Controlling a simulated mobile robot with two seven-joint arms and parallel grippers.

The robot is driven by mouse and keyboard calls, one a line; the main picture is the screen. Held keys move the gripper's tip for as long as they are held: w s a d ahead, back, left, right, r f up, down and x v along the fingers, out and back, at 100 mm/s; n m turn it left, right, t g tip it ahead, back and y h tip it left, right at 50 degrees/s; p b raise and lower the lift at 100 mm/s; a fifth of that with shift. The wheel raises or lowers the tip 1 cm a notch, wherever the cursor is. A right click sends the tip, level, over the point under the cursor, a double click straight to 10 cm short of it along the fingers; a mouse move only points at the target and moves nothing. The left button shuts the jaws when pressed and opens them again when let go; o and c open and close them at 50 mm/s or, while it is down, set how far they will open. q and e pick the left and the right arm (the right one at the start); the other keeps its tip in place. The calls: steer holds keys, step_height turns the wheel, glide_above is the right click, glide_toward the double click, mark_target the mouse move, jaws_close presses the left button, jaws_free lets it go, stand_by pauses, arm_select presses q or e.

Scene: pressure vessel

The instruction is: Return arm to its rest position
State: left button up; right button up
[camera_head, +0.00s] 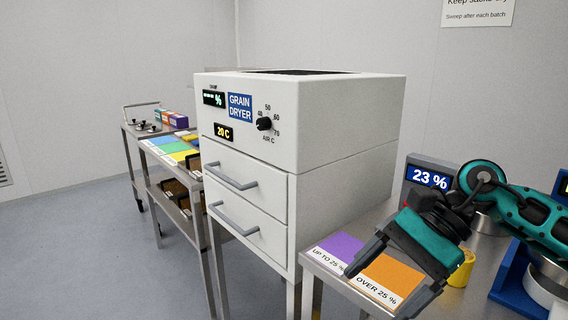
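My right arm comes in from the right edge, with black and teal links. My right gripper (385,292) points down and to the left over the steel table at the right. Its two dark fingers stand apart, and I see nothing between them. It hangs in front of the orange card marked "OVER 25 %" (393,275). The purple card marked "UP TO 25 %" (337,247) lies just left of it. My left arm and gripper are not in view.
A white grain dryer (350,135) with two shut drawers stands left of my arm. A display reading 23 % (430,177) and a yellow object (462,268) are close behind the gripper. A blue stand (512,285) is at right. Carts (178,205) stand far left beside open floor.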

steer(key=s+a+m+t+y, duration=0.1)
steer(key=a+m+t+y, duration=0.1)
steer(key=a+m+y, duration=0.85)
steer(key=w+d+f+m+t+h, duration=0.25)
steer(key=m+t, duration=0.35)
steer(key=m, duration=0.4)
steer(key=w+d+f+m+t+h, duration=0.15)
steer(key=f+m+t, duration=0.3)
steer(key=m, duration=0.55)
steer(key=w+d+f+m+t+h, duration=0.1)
steer(key=f+m+t+h, duration=0.2)
steer(key=m+t, duration=0.55)
steer(key=s+d+f+m+g+h, duration=0.4)
steer(key=s+f+m, duration=0.3)
steer(key=f+m, duration=0.2)
steer(key=s+d+f+m+g+h, duration=0.4)
steer(key=s+f+m+h, duration=0.2)
steer(key=f+m, duration=0.4)
step_height(320, 180, down, 3)
steer(key=shift+s, duration=0.55)
steer(key=shift+d, duration=0.1)
